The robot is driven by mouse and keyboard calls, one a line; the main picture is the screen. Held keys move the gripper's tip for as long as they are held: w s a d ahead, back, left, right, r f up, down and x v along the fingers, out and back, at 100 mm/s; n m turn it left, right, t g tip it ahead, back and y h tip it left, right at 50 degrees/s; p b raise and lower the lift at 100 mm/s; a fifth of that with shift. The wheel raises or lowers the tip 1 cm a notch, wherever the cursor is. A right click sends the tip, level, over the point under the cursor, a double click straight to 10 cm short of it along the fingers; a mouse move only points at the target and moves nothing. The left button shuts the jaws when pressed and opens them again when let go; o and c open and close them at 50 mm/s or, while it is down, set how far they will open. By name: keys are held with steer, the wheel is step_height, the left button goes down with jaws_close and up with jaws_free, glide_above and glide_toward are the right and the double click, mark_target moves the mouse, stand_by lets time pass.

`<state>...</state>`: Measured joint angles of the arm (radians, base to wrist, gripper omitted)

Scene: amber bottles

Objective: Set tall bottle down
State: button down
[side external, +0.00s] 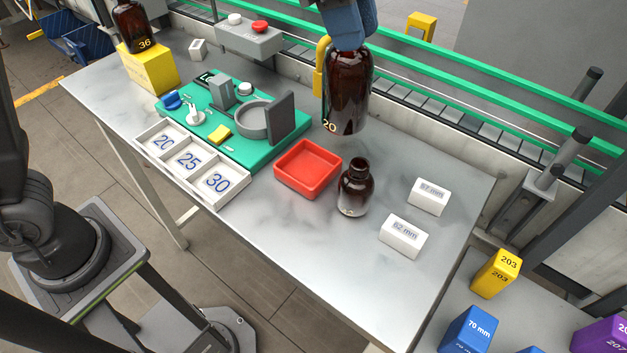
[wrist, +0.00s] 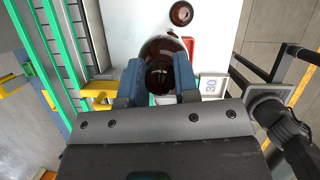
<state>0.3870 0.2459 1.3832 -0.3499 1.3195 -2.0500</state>
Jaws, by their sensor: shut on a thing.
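The tall amber bottle (side external: 348,92), marked 20, hangs upright in my gripper (side external: 344,30) above the back of the metal table. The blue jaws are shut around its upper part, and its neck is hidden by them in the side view. In the wrist view the bottle (wrist: 160,62) sits between the two blue fingers of my gripper (wrist: 159,80). Its base appears to be clear of the table. A shorter amber bottle (side external: 355,188) stands on the table to the right of a red tray (side external: 308,168); it also shows in the wrist view (wrist: 181,13).
White blocks marked 82 mm (side external: 405,237) and another white block (side external: 428,196) stand at right. A green fixture board (side external: 240,150) and number bins (side external: 190,163) lie left. Another bottle (side external: 133,28) stands on a yellow block (side external: 148,68). A green-railed conveyor (side external: 450,105) runs behind.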

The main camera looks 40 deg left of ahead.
steer(key=s+a, duration=0.6)
steer(key=s, duration=0.3)
steer(key=s+d+f+n, duration=0.1)
steer(key=s+d+f, duration=0.3)
steer(key=d+f, duration=0.6)
steer(key=shift+s+d+f, duration=0.4)
steer(key=shift+f, duration=0.7)
steer(key=c, duration=0.9)
jaws_free()
steer(key=shift+f, duration=0.1)
steer(key=shift+o, duration=0.2)
